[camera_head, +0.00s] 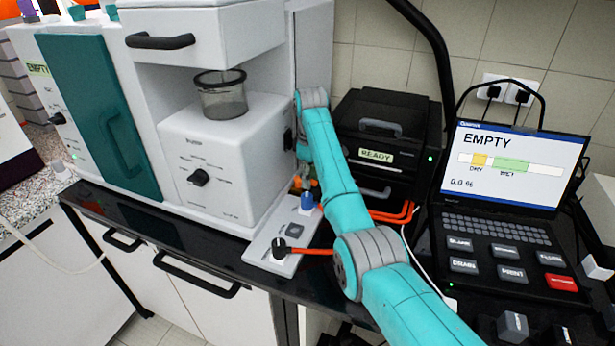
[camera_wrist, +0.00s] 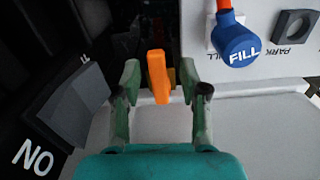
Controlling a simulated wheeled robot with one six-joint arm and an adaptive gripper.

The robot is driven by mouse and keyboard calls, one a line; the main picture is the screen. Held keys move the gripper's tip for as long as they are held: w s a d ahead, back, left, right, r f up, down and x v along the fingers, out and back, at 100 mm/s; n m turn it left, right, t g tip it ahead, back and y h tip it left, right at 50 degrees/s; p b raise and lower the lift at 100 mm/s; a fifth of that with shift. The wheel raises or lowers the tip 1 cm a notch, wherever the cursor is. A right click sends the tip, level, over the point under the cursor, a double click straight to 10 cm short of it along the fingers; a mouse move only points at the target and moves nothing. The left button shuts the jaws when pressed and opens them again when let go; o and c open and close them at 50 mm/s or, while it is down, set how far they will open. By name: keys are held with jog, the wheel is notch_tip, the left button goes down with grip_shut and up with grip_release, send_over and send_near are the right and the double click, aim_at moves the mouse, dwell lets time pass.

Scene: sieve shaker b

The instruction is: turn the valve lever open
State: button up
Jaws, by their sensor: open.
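An orange lever (camera_wrist: 158,76), which looks like the valve lever, stands up in the wrist view. My gripper (camera_wrist: 160,80) is open, with one green finger on each side of the lever. Gaps show between the lever and both fingers, so it is not gripped. In the head view my gripper (camera_head: 304,184) is low beside the white machine (camera_head: 240,165), behind the blue cap. The lever is hard to make out there, and its base and pivot are hidden.
A blue FILL cap (camera_wrist: 238,45) with an orange hose is close on the right, beside a PARK socket (camera_wrist: 293,25). A dark rocker switch (camera_wrist: 72,105) is close on the left. A black READY unit (camera_head: 385,140) and a laptop-like panel (camera_head: 515,170) stand to the right.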

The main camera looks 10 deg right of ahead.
grip_shut()
jog(key=shift+w+n, duration=0.15)
jog(key=shift+n, duration=0.35)
grip_release()
jog(key=shift+d, duration=0.1)
